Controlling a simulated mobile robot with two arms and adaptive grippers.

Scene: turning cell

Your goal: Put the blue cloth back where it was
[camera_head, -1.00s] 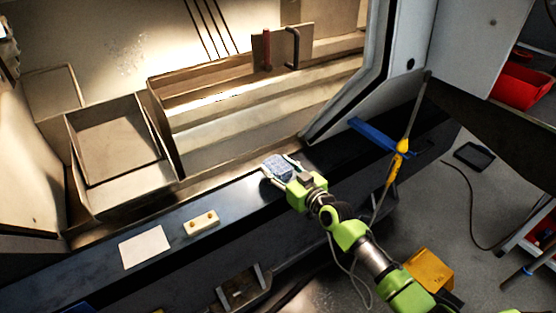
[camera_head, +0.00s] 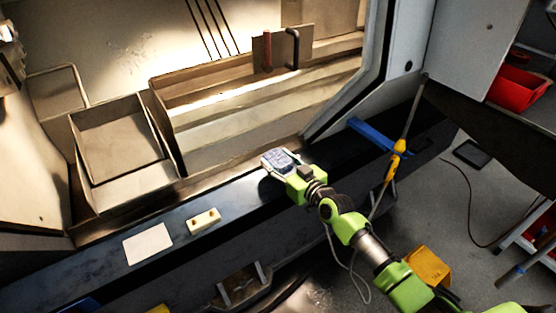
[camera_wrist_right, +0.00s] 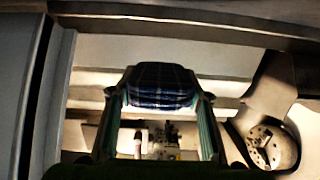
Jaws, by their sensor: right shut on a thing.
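The blue cloth (camera_head: 279,158) is a folded, checked blue piece. It sits between the fingertips of my right gripper (camera_head: 281,162), above the dark ledge (camera_head: 235,195) at the front of the machine. In the right wrist view the cloth (camera_wrist_right: 162,84) spans the gap between the two fingers (camera_wrist_right: 160,100), and the gripper is shut on it. Whether the cloth touches the ledge is unclear. My left gripper is not in view.
A white card (camera_head: 148,244) and a small cream block with two brass-coloured dots (camera_head: 203,221) lie on the ledge to the left. A blue bar (camera_head: 378,136) and a yellow-handled tool (camera_head: 398,150) are at the right. Open metal bins (camera_head: 120,150) stand behind. The ledge between block and gripper is clear.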

